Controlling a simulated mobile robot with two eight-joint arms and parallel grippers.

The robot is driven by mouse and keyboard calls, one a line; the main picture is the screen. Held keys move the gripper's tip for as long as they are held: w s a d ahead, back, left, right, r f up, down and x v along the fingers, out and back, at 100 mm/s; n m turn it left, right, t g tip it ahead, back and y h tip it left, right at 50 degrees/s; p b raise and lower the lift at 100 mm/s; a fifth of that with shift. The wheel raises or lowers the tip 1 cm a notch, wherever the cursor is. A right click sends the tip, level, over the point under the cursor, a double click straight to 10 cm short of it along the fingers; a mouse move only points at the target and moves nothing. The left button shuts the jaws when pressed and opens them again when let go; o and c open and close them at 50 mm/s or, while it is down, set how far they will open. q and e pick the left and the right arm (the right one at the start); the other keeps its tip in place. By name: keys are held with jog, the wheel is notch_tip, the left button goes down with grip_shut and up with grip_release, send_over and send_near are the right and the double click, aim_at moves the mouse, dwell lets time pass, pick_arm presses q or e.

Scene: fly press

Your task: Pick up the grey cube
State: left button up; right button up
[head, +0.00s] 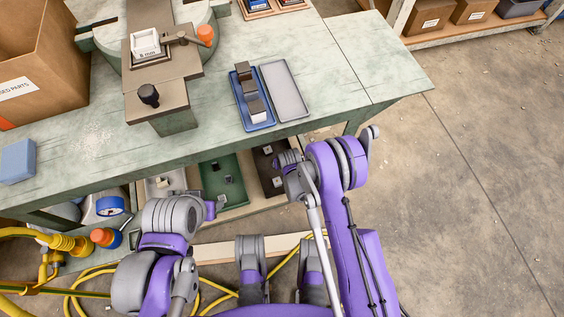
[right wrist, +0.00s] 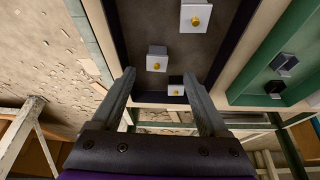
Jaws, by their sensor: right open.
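In the right wrist view, my right gripper (right wrist: 162,85) is open and empty, its fingers pointing at the dark tray (right wrist: 140,20). That tray holds light grey-white cubes with brass knobs: one (right wrist: 151,64) just beyond the fingertips, one (right wrist: 175,91) showing between the fingers, one (right wrist: 190,24) farther off. In the head view a blue tray (head: 262,126) on the bench holds a row of blocks, including dark grey (head: 242,69) and pale (head: 257,110) ones. I cannot tell which is the grey cube. My left arm is folded low; its gripper does not show.
The dark tray (head: 263,165) lies on the shelf under the bench, beside a green tray (head: 234,190) with dark cubes. The bench (head: 350,90) overhangs them. An empty grey tray (head: 284,90) and a fly press (head: 160,85) stand on top. Yellow hoses (head: 75,290) lie on the floor.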

jog(key=shift+w+d+b+x, duration=0.1)
jog(key=shift+b+x, duration=0.4)
jog(key=shift+x, duration=1.1)
jog(key=shift+w+d+b+x, duration=0.1)
jog(key=shift+b+x, duration=0.4)
jog(key=shift+x, duration=1.05)
jog(key=shift+r, duration=0.1)
grip_shut()
